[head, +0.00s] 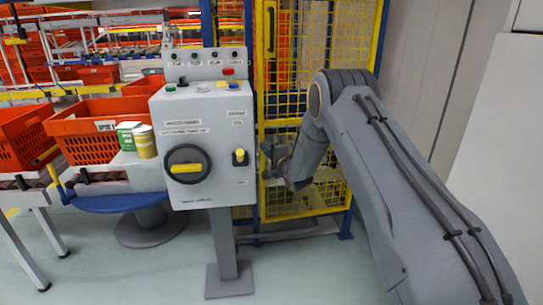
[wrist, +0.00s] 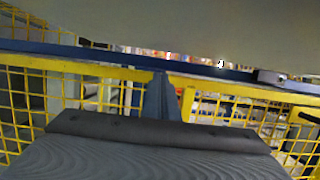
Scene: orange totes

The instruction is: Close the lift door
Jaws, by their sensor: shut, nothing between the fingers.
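My gripper (head: 268,157) is small and dark, shut and empty, in front of the door's left part and just right of the control box. I cannot tell whether it touches the mesh. In the wrist view, yellow mesh framing (wrist: 90,68) fills the middle, and the fingertips are not clear.
A grey control box (head: 205,145) with a black-and-yellow rotary switch (head: 186,167) stands on a post close left of my gripper. Orange totes (head: 95,125) sit on racks at left. A pale wall (head: 500,150) is at right. The floor in front is clear.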

